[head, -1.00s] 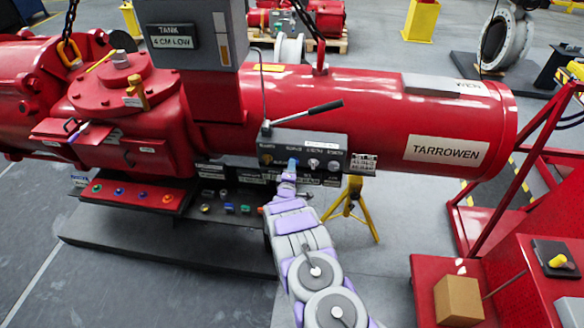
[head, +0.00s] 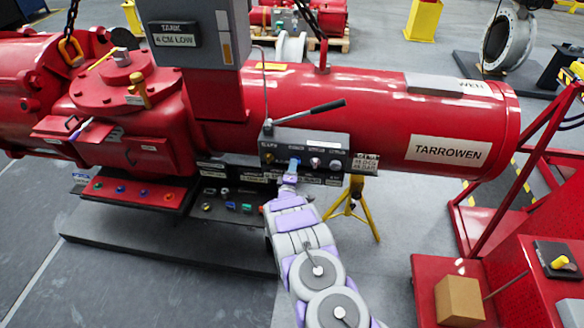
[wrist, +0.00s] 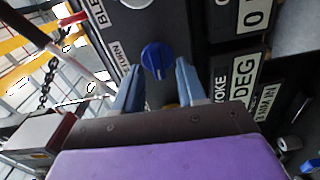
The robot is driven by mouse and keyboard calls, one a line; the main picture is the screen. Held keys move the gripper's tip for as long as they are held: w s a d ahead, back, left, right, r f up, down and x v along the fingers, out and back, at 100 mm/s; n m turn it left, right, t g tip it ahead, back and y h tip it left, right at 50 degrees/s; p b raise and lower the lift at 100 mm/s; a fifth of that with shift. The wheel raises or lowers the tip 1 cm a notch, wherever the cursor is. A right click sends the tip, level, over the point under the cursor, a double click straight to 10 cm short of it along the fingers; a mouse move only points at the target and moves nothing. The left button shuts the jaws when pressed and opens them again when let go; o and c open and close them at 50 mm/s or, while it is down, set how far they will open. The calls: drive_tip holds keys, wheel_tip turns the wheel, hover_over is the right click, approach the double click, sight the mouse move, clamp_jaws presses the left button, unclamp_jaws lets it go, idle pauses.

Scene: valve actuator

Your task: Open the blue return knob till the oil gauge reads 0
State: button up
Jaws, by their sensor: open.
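The blue return knob (wrist: 153,56) sits on a dark panel in the wrist view, next to a partly hidden label ending in "TURN". My gripper (wrist: 159,68) is open, with one blue-grey finger on each side of the knob's near edge. I cannot tell whether the fingers touch it. In the head view my gripper (head: 292,170) is at the front of the valve panel (head: 325,146), and the knob is hard to tell from the fingertips. A sign (head: 174,34) reads "TANK 4 CM LOW". Beside it is a vertical gauge (head: 225,35) with an orange part; its reading is too small to tell.
A lever (head: 312,112) juts over the panel, close above my gripper. Other knobs (head: 315,162) lie to the right. The red cylinder (head: 370,120) is behind. A yellow stand (head: 355,205) is right of my arm. A red bench with a cardboard box (head: 459,299) stands at lower right.

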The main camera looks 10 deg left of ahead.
drive_tip(key=s+a, duration=0.1)
drive_tip(key=s, duration=1.5)
drive_tip(key=shift+a+f, duration=0.1)
wheel_tip(320, 180, up, 5)
drive_tip(key=w+m+g+y+b, duration=0.1)
drive_tip(key=w+m+g+b, duration=0.15)
drive_tip(key=m+g, duration=0.25)
drive_tip(key=s+d+r+m+g+y+b, duration=0.1)
drive_tip(key=s+d+r+m+g, duration=0.1)
drive_tip(key=s+r+g, duration=0.15)
drive_tip(key=s+d+r+m+g+y, duration=0.1)
drive_tip(key=s+d+r+m+g, duration=0.1)
drive_tip(key=s+r, duration=0.25)
drive_tip(key=s+d+r+m+g+b, duration=0.1)
drive_tip(key=s+d, duration=0.5)
drive_tip(key=s, duration=0.7)
drive_tip(key=s+d+r+m+g+h+b, duration=0.1)
drive_tip(key=s+d+r+m+g, duration=0.3)
drive_tip(key=s, duration=0.9)
drive_tip(key=s+d+r+m+g+h+b, duration=0.1)
drive_tip(key=s+d+r+g, duration=0.3)
drive_tip(key=s+d, duration=0.6)
drive_tip(key=s+r+m+b, duration=0.1)
drive_tip(key=s+r, duration=0.1)
drive_tip(key=s, duration=0.1)
drive_tip(key=shift+s+d+m, duration=0.15)
drive_tip(key=shift+s+m, duration=0.15)
drive_tip(key=shift+m, duration=0.1)
